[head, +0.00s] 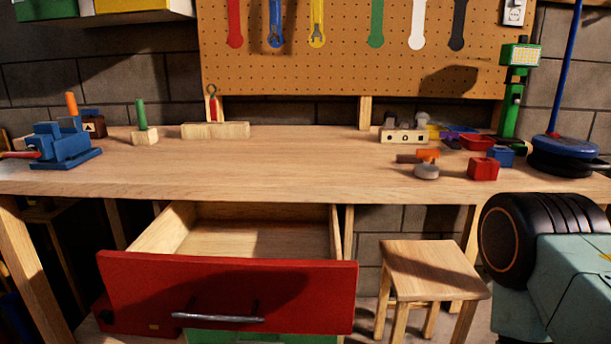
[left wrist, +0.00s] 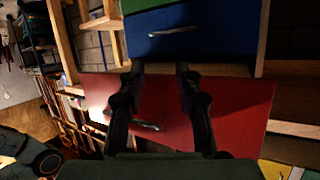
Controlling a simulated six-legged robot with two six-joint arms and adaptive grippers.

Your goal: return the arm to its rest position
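My left gripper (left wrist: 157,72) shows in the left wrist view with its two dark fingers spread apart and nothing visible between them. Behind the fingers is a red drawer front (left wrist: 235,108) with a metal handle (left wrist: 145,126). The handle lies between the fingers in the picture, nearer their bases; I see no grip on it. In the head view the red drawer (head: 300,290) is pulled out below the workbench (head: 300,165), and the visible part of its inside looks empty. Neither gripper shows in the head view, and my right gripper is in no view.
A wooden stool (head: 435,268) stands right of the drawer. A blue vise (head: 62,145), a wooden block (head: 215,130), a red cube (head: 483,169) and small items stand on the bench. A blue drawer front (left wrist: 205,30) borders the red one in the wrist view. The bench middle is clear.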

